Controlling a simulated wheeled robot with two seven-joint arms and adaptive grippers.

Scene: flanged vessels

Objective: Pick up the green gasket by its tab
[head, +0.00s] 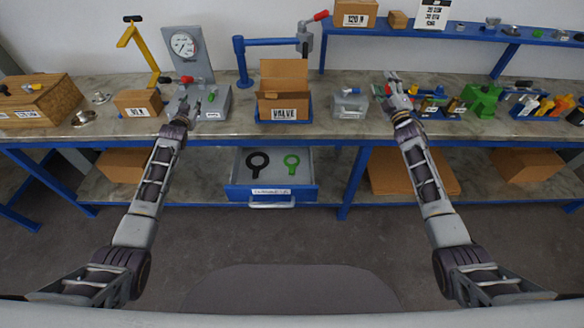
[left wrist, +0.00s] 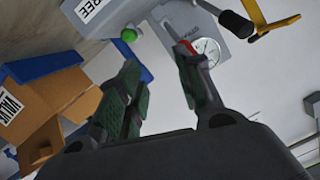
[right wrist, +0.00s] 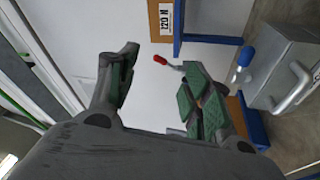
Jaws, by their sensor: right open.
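The green gasket (head: 292,161) is a ring with a short tab pointing down. It lies in the open blue drawer (head: 304,193) under the bench, to the right of a black gasket (head: 258,161) with a similar tab. My left gripper (head: 191,103) is above the bench by the gauge stand, left of and higher than the drawer. In the left wrist view its fingers (left wrist: 160,80) are apart with nothing between them. My right gripper (head: 396,86) is above the bench, right of the drawer. In the right wrist view its fingers (right wrist: 160,80) are apart and empty. Neither wrist view shows the gasket.
The bench top (head: 236,124) overhangs the back of the drawer. Cartons (head: 412,172) sit on the lower shelf. The floor before the drawer is clear.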

